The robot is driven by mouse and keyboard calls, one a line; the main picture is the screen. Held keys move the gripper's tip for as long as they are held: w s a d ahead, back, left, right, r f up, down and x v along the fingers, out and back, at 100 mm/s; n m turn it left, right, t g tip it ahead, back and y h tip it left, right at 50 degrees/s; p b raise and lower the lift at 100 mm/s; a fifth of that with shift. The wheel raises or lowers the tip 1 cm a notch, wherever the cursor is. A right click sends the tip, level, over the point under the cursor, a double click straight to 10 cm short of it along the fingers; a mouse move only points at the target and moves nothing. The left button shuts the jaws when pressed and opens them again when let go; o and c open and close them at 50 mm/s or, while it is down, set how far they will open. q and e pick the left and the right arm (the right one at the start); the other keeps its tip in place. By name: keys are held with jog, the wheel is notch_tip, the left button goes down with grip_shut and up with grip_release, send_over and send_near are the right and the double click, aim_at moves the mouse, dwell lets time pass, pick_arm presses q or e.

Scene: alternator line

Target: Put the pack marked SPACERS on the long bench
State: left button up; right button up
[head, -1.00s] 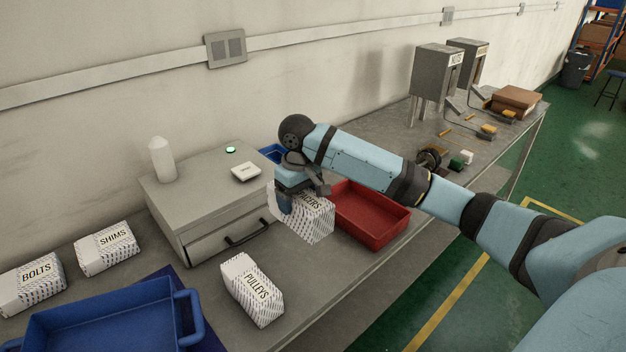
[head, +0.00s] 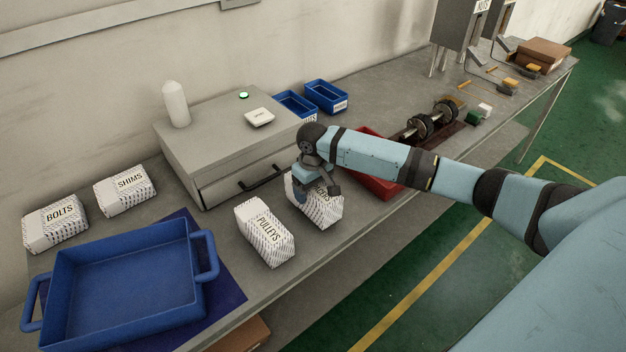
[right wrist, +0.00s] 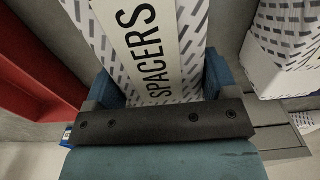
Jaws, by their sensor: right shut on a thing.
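The SPACERS pack (head: 322,209) is a white patterned paper pack. In the head view it is at the long bench (head: 236,270), just right of the PULLEYS pack (head: 265,232) and in front of the grey drawer cabinet. My right gripper (head: 318,190) comes down on it from above and is shut on it. The right wrist view shows the SPACERS label (right wrist: 150,55) between the two blue fingers (right wrist: 158,88). I cannot tell whether the pack's bottom touches the bench. My left gripper is not in view.
A red tray (head: 378,189) is partly hidden behind my right arm. The grey cabinet (head: 225,150) stands behind. A large blue tray (head: 125,275) lies at left, with the SHIMS (head: 126,190) and BOLTS (head: 56,224) packs behind it. Small blue bins (head: 327,95) stand at the back.

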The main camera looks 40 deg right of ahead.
notch_tip(320, 180, down, 2)
jog(key=shift+w, duration=0.1)
jog(key=o, duration=0.9)
jog(key=shift+f, duration=0.15)
notch_tip(320, 180, up, 12)
jog(key=shift+r+b, duration=0.15)
jog(key=shift+b, duration=0.15)
